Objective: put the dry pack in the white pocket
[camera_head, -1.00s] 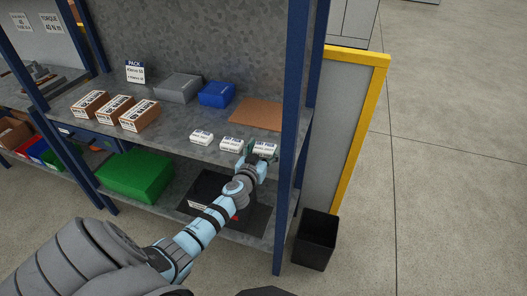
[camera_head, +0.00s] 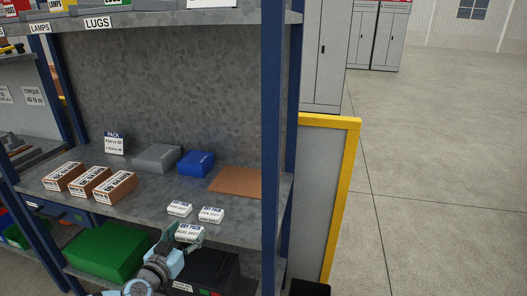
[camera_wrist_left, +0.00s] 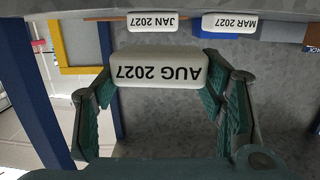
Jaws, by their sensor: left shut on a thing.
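My left gripper (camera_head: 187,240) is shut on a white dry pack (camera_head: 189,232) and holds it at the front edge of the middle shelf. In the left wrist view this dry pack (camera_wrist_left: 155,70) sits between the two green fingers of the gripper (camera_wrist_left: 158,85) and reads AUG 2027, upside down. Two more white dry packs, one on the left (camera_head: 179,209) and one on the right (camera_head: 210,214), lie behind it on the shelf. In the wrist view they read JAN 2027 (camera_wrist_left: 152,22) and MAR 2027 (camera_wrist_left: 229,22). I see no white pocket. My right gripper is out of view.
The shelf (camera_head: 140,205) also bears several brown boxes (camera_head: 89,182), a grey bin (camera_head: 157,158), a blue bin (camera_head: 196,163) and a brown board (camera_head: 236,181). A green box (camera_head: 106,250) is below. A blue post (camera_head: 271,130) and a yellow-edged panel (camera_head: 312,190) stand right.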

